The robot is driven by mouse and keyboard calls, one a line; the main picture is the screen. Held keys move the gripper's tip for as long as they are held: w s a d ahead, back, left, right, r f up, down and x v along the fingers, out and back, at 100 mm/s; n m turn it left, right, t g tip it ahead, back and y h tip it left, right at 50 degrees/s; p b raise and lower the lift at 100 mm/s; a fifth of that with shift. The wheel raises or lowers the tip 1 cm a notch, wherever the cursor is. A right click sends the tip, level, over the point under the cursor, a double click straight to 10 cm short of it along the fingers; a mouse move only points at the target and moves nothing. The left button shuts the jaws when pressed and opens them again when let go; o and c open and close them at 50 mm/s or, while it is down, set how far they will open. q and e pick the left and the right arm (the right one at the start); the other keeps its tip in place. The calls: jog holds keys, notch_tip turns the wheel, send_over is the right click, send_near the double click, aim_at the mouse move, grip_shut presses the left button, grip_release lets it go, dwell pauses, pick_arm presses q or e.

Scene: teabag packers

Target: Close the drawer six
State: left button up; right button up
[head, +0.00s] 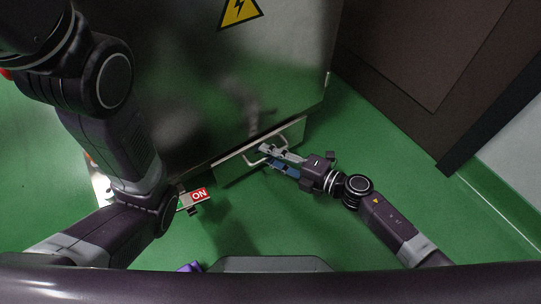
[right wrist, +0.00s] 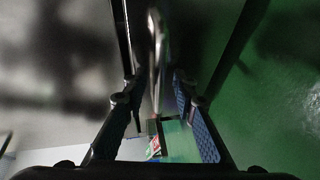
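The drawer front (head: 232,164) is a pale metal panel low on a metal cabinet (head: 200,95) in the head view. It stands out a little from the cabinet face. A bar handle (head: 254,161) is fixed on it. My right gripper (head: 268,155) is at the handle, fingers toward the panel. In the right wrist view the handle bar (right wrist: 157,60) runs between the two blue-padded fingers of my right gripper (right wrist: 158,95). The fingers are apart, with gaps on both sides of the bar. No drawer number is readable.
A yellow warning sign (head: 240,12) is on the cabinet. A brown door-like panel (head: 430,50) stands at the right. The green floor (head: 330,230) in front of the drawer is mostly clear.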

grip_shut()
jog(key=w, duration=0.1)
jog(key=w+a, duration=0.1)
jog(key=shift+w+a, duration=0.25)
jog(key=shift+w, duration=0.05)
dwell(0.3)
grip_release()
jog(key=shift+a, duration=0.15)
jog(key=v, duration=1.2)
